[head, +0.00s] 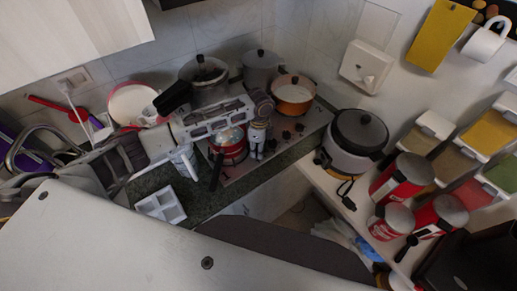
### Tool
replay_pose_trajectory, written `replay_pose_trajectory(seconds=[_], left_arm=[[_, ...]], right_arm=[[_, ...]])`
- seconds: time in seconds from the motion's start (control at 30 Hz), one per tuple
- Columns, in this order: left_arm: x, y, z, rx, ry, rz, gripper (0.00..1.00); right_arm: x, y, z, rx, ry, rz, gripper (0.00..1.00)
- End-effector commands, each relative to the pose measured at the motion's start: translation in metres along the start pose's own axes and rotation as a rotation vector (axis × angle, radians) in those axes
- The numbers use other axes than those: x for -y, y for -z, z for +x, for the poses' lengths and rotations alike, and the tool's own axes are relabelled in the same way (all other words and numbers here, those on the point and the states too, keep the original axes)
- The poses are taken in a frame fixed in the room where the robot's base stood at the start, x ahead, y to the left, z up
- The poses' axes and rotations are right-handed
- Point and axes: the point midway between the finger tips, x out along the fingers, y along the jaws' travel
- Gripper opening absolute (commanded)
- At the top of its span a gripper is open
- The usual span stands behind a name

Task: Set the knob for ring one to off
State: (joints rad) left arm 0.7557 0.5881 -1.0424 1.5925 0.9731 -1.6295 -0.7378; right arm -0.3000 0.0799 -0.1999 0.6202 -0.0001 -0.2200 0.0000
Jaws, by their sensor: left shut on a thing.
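The stove top (240,172) sits in the corner of the counter with several pots on it. Small dark knobs (286,135) stand in a row along its front edge, and another knob (299,127) shows farther right. My left gripper (257,154) points down at this front edge, left of the visible knobs. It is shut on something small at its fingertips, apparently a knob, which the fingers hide. I cannot read any ring number or knob setting. My right gripper is not in view.
A red pan (228,151) with a dark handle stands just left of my left gripper. An orange pot (293,97) and grey pots (261,70) stand behind. A cooker (356,140) and red tins (400,177) are at right. A white tray (160,205) lies on the counter.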

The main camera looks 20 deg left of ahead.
Motion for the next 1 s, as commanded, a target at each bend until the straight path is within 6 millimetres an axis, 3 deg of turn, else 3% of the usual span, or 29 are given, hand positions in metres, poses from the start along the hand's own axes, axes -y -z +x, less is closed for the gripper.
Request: replay_pose_trajectory(seconds=[0.43, 0.47, 0.53, 1.0], left_arm=[[0.0010, 0.0004, -0.0015, -0.003, 0.003, -0.015, 0.10], [0.0010, 0.0005, -0.0015, -0.003, 0.003, -0.015, 0.35], [0.0011, 0.0004, -0.0015, -0.003, 0.003, -0.015, 0.43], [0.0007, 0.0001, -0.0047, -0.002, 0.002, -0.014, 0.43]], right_arm=[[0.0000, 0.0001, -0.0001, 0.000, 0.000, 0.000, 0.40], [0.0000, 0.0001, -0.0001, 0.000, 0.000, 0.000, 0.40], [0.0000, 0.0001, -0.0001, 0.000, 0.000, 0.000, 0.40], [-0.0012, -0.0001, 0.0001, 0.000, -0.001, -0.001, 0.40]])
